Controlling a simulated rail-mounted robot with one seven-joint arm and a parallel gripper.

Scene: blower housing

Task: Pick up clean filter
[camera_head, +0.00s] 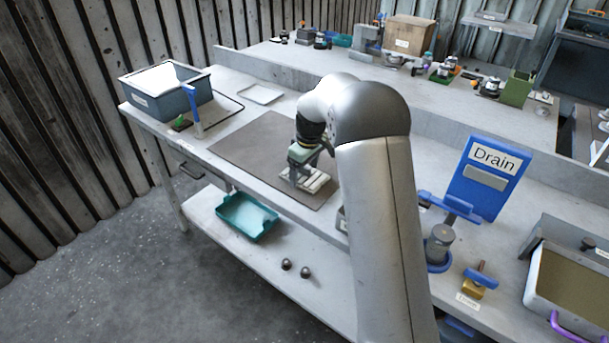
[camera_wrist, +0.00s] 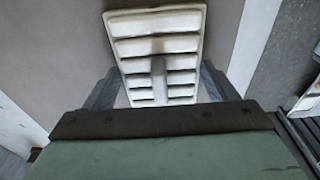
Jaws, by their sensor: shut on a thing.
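The clean filter is a cream-white ribbed panel (camera_wrist: 158,48) in the upper middle of the wrist view. In the head view, the pale filter (camera_head: 317,183) shows under my gripper, over the front part of the dark mat (camera_head: 255,150). My gripper (camera_wrist: 158,88) is shut on the filter, with one grey finger at each side of its near end. In the head view, my gripper (camera_head: 300,178) points down at the mat. The filter's near end is partly hidden by the gripper body. I cannot tell whether the filter touches the mat.
A grey-blue bin (camera_head: 165,92) stands at the bench's far left, beside a white tray (camera_head: 260,94). A blue "Drain" stand (camera_head: 487,178) and a brown-filled basin (camera_head: 570,285) are on the right. A teal tray (camera_head: 247,217) lies on the lower shelf. The mat's left part is clear.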

